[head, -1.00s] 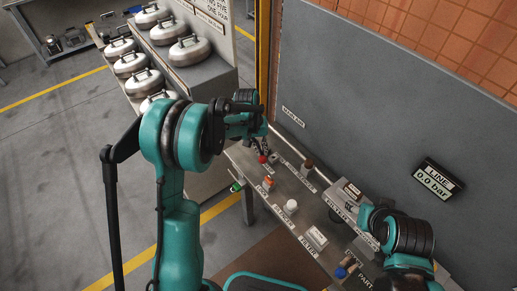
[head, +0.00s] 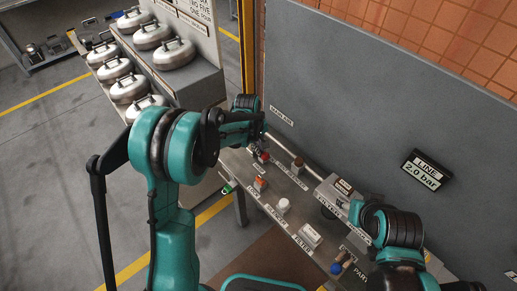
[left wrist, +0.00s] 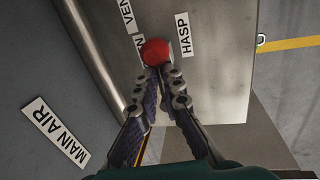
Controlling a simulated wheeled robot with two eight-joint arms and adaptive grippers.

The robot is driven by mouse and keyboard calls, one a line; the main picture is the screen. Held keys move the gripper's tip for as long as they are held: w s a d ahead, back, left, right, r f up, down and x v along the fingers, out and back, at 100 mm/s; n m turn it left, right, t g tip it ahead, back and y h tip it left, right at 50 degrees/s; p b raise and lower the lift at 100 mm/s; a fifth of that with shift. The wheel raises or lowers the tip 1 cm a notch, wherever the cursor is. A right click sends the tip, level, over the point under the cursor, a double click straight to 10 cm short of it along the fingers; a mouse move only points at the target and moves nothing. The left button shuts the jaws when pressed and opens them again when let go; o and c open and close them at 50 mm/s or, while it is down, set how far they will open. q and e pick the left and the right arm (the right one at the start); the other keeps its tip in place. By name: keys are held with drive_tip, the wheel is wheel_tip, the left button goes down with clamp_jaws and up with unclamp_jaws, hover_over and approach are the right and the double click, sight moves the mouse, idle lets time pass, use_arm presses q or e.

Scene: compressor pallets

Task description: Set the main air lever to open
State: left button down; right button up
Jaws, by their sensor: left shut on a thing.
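The main air lever shows as a red ball knob (left wrist: 155,52) in the left wrist view, between the fingertips of my left gripper (left wrist: 160,72). In the head view the red knob (head: 264,157) is at the far left end of the bench, partly behind my left gripper (head: 257,146). The left gripper is shut on the knob. The lever's shaft is hidden. A label ending in "N" is beside the knob, partly covered. The MAIN AIR sign (head: 281,115) is on the grey panel above. My right arm is at the right; its fingers cannot be made out.
The bench (head: 232,158) holds an orange-topped part (head: 260,184), a white knob (head: 283,205), a brown-topped part (head: 298,165) and a blue part (head: 336,268). The LINE display (head: 426,171) reads 2.0 bar. Steel lidded pots (head: 173,53) stand on shelves at the left.

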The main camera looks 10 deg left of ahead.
idle(0.5)
use_arm(q)
drive_tip(key=c, duration=1.6)
unclamp_jaws()
drive_tip(key=shift+f, duration=0.1)
drive_tip(key=r, duration=0.4)
drive_tip(key=s+a+r, duration=0.1)
drive_tip(key=r, duration=0.6)
drive_tip(key=shift+s+a+r, duration=0.2)
drive_tip(key=shift+s+r, duration=0.15)
drive_tip(key=shift+r, duration=0.05)
drive_tip(key=shift+s, duration=0.1)
drive_tip(key=s+a+r+m+t, duration=0.1)
drive_tip(key=s+m+t, duration=0.1)
drive_tip(key=s, duration=0.5)
drive_tip(key=s+a+r+m+t+y, duration=0.1)
drive_tip(key=s+m, duration=0.3)
drive_tip(key=s, duration=0.4)
drive_tip(key=s+a+r+m+t, duration=0.1)
drive_tip(key=s+a+m+t, duration=0.1)
drive_tip(key=s+m, duration=0.2)
drive_tip(key=shift+s+a+r+t, duration=0.1)
drive_tip(key=shift+s+a+t, duration=0.05)
drive_tip(key=shift+s, duration=0.8)
drive_tip(key=shift+s+a+t, duration=0.15)
drive_tip(key=shift+s, duration=0.8)
